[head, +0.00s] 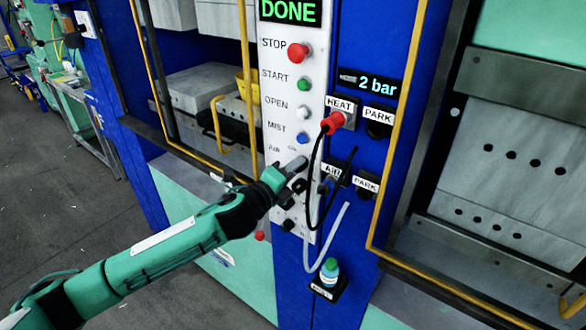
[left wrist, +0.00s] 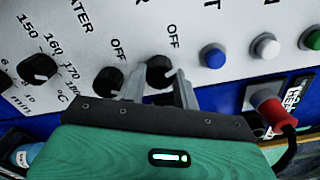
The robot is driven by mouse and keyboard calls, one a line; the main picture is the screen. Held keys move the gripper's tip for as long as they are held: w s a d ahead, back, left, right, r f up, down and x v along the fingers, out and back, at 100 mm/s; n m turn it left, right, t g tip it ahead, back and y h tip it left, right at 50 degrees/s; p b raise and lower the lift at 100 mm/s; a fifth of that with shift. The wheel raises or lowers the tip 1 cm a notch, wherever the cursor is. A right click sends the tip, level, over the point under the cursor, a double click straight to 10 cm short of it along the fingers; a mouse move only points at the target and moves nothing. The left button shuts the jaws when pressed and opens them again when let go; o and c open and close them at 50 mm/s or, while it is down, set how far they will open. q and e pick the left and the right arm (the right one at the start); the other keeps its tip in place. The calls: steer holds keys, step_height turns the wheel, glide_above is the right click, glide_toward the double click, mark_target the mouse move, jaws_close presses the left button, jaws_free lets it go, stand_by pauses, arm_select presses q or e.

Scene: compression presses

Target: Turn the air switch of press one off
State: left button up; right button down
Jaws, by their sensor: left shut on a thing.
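The white control panel (head: 282,100) of the press carries a screen reading DONE, several push buttons and black knobs. My left gripper (head: 297,170) is at the panel beside the AIR label and hides most of the air switch in the head view. In the left wrist view the air switch (left wrist: 160,71) is a round black knob with an OFF mark above it. The left gripper (left wrist: 160,90) has one finger on each side of this knob and is shut on it. The way the knob points is hard to tell. My right gripper is not in view.
A red plug (head: 332,122) sits at the HEAT socket, with a black cable hanging close to my gripper. The heater switch (left wrist: 109,80) is right beside one finger. A display (head: 372,84) reads 2 bar. A small bottle (head: 329,271) stands on a low holder.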

arm_select(q)
steer(key=shift+n, duration=0.7)
steer(key=o, duration=1)
steer(key=shift+a, duration=0.1)
steer(key=shift+b+v, duration=2.25)
steer(key=shift+v, duration=4.6)
